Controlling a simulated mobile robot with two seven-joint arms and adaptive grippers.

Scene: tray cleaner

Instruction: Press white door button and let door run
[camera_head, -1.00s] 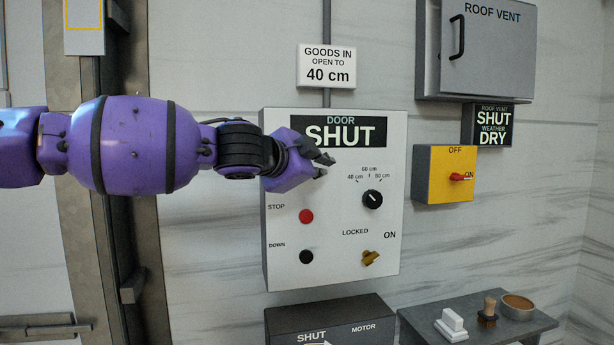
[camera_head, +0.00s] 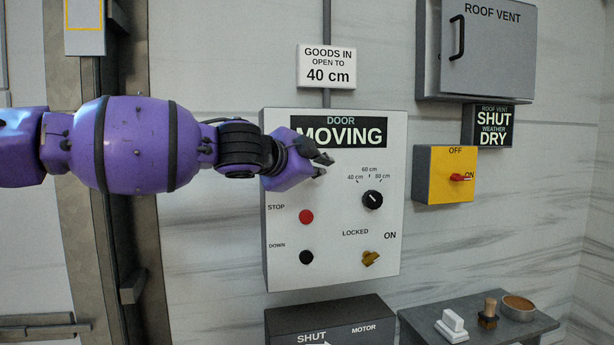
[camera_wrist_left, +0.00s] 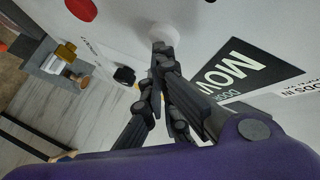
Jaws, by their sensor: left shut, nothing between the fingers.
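The door control box (camera_head: 335,270) hangs on the wall, its display (camera_head: 340,134) reading "DOOR MOVING". My left gripper (camera_head: 322,163) is shut and empty at the upper left of the box's face, just under the display. It hides the white button in the head view. In the left wrist view the white button (camera_wrist_left: 164,32) shows at the closed fingertips (camera_wrist_left: 163,50), which appear to touch it. A red STOP button (camera_head: 306,216), a black DOWN button (camera_head: 306,257), a black width knob (camera_head: 372,199) and a brass key switch (camera_head: 370,258) are also on the box. My right gripper is not in view.
A sign (camera_head: 326,67) reads "GOODS IN OPEN TO 40 cm". At right are a yellow switch box (camera_head: 440,190) and a roof vent cabinet (camera_head: 485,60). Below are a dark motor box (camera_head: 335,318) and a shelf (camera_head: 415,320) with small items.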

